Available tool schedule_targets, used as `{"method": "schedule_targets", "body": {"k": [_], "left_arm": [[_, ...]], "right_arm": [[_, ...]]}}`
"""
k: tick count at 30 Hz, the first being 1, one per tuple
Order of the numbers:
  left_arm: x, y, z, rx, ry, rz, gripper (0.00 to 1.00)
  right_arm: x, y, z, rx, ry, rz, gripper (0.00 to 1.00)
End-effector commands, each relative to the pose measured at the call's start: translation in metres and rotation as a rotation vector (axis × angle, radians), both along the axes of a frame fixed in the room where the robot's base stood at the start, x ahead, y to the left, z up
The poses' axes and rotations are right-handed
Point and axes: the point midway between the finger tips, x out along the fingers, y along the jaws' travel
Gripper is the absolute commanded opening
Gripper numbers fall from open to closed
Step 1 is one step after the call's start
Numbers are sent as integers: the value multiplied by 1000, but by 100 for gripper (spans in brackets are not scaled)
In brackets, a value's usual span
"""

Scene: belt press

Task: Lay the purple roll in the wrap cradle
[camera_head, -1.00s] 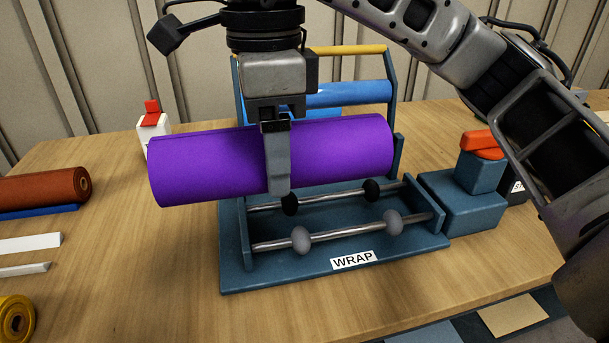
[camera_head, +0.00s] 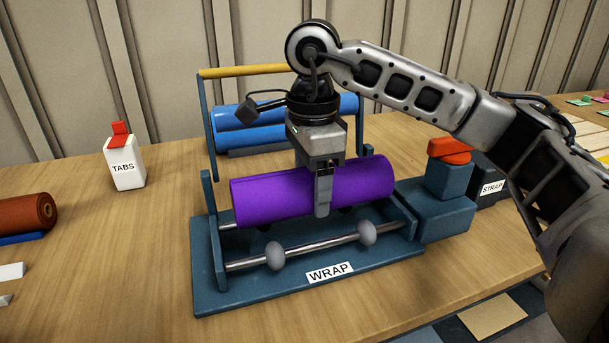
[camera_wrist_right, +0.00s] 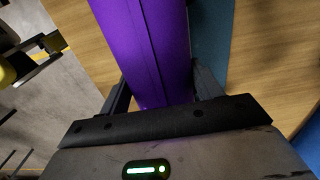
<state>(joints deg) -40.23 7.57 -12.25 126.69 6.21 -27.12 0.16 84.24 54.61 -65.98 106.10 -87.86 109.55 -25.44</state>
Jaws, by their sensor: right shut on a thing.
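The purple roll (camera_head: 270,195) lies level between the end plates of the wrap cradle, over its rear rod. My right gripper (camera_head: 323,205) is shut around the roll's middle from above. In the right wrist view the purple roll (camera_wrist_right: 150,50) runs between the two fingers (camera_wrist_right: 160,90). The wrap cradle (camera_head: 210,290) is a dark blue frame with two metal rods and a WRAP label at its front. The front rod with its grey rollers (camera_head: 275,256) is bare. I cannot tell whether the roll touches the rear rod. My left gripper is not in view.
Blue rolls (camera_head: 250,137) lie behind the cradle under a yellow bar (camera_head: 240,71). A white TABS bottle (camera_head: 125,165) stands at the left. A brown roll (camera_head: 25,212) lies at the left edge. A blue block with an orange lever (camera_head: 447,152) stands close right of the cradle.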

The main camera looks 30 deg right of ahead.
Motion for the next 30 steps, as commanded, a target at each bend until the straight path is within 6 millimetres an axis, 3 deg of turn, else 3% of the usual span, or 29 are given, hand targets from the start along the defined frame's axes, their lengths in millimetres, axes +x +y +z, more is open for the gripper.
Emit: {"method": "schedule_targets", "body": {"k": [7,20,21,22,23,30], "left_arm": [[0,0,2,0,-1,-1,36],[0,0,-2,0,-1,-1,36],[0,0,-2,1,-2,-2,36],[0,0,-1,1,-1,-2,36],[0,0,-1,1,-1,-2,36],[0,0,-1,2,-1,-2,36]], "right_arm": [[1,-3,-28,-1,-3,-2,6],[1,-2,-34,1,-4,-2,6],[0,-2,-36,-1,1,-1,70],[0,-2,-35,-1,1,-1,78],[0,-2,-35,-1,1,-2,86],[0,-2,-35,-1,1,-2,86]]}}
